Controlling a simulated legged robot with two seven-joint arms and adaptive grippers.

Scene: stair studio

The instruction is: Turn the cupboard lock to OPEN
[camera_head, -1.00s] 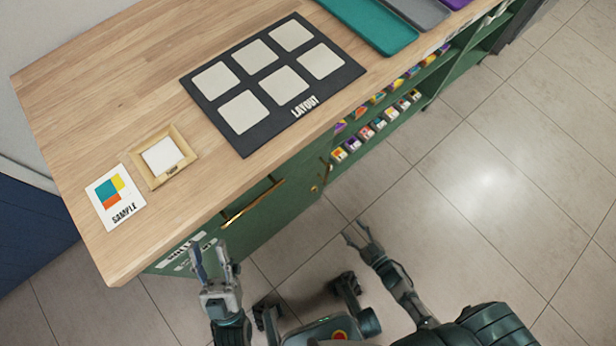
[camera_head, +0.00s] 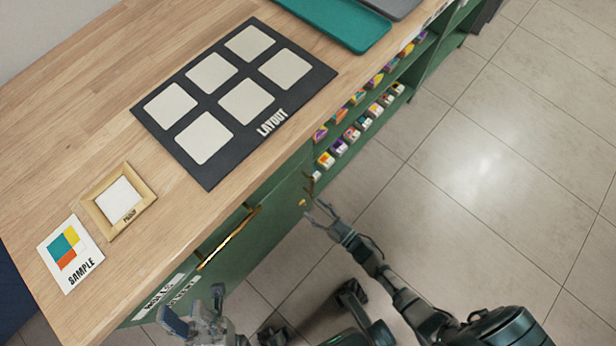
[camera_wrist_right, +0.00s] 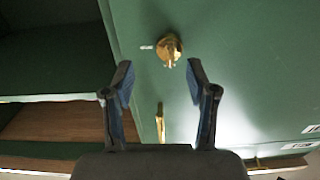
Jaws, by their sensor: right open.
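The brass cupboard lock (camera_wrist_right: 170,48) sits on the green cupboard front (camera_wrist_right: 230,60) in the right wrist view, with a small knob or key at its centre. A short pale mark is to its left. In the head view the lock (camera_head: 303,202) is a tiny brass spot below the counter. My right gripper (camera_wrist_right: 159,78) is open and empty, its fingers pointing at the cupboard front, the lock beyond and between the tips. The right gripper also shows in the head view (camera_head: 321,212), just right of the lock. My left gripper (camera_head: 194,304) is open and empty near the counter's front edge.
A brass bar handle (camera_wrist_right: 160,122) is below the lock in the wrist view. A long brass handle (camera_head: 229,238) is on the front at left. Open shelves (camera_head: 365,110) hold several coloured blocks. The counter (camera_head: 70,130) carries a layout board (camera_head: 190,160). Floor at right is clear.

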